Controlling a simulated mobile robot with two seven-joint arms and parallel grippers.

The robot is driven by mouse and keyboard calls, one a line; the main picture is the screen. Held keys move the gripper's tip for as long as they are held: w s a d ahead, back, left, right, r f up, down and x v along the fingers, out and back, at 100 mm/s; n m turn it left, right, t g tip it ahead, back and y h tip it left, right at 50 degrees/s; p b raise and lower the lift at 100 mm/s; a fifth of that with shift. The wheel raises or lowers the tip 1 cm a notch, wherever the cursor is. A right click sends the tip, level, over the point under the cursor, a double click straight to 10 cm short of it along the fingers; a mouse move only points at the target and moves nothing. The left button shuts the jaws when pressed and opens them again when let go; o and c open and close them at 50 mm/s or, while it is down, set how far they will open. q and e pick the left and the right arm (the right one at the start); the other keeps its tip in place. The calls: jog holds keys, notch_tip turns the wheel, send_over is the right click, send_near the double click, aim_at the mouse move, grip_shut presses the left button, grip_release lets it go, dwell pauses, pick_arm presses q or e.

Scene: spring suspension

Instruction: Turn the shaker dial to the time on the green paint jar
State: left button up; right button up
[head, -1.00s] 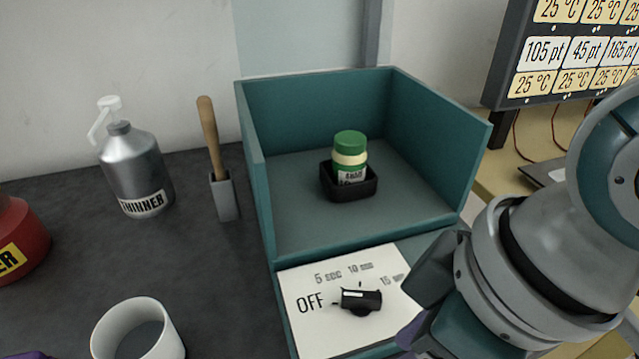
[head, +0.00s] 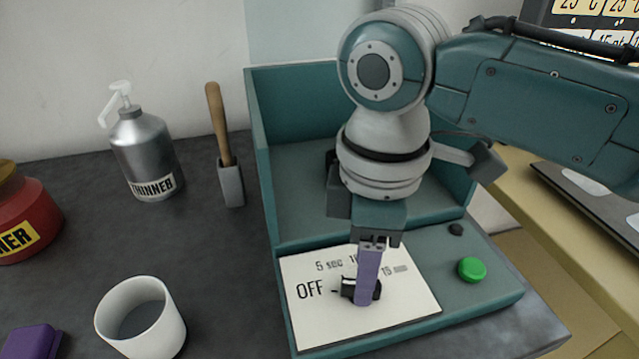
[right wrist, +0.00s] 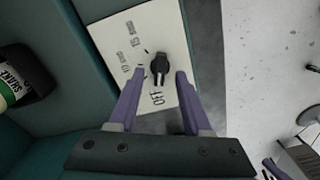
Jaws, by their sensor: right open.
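The black dial (head: 348,288) sits on a white card (head: 415,300) at the front of the teal shaker box, its pointer towards OFF. My right gripper (head: 366,300) is open and points down at the dial; one purple finger covers part of it. In the right wrist view the dial (right wrist: 160,66) lies between the two fingertips, with a gap on each side. The green paint jar is hidden behind my arm in the head view. Part of it (right wrist: 8,88) shows at the left of the right wrist view, label partly cut off; I cannot read its time. My left gripper is out of view.
A green button (head: 472,269) is right of the card. A white cup (head: 140,325), silver thinner bottle (head: 147,150), brush in a holder (head: 231,185) and red container (head: 25,215) stand left of the box. A purple object (head: 30,342) is at the lower left.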

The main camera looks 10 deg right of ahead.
jog(key=shift+f, duration=1)
jog(key=shift+c, duration=0.4)
grip_shut()
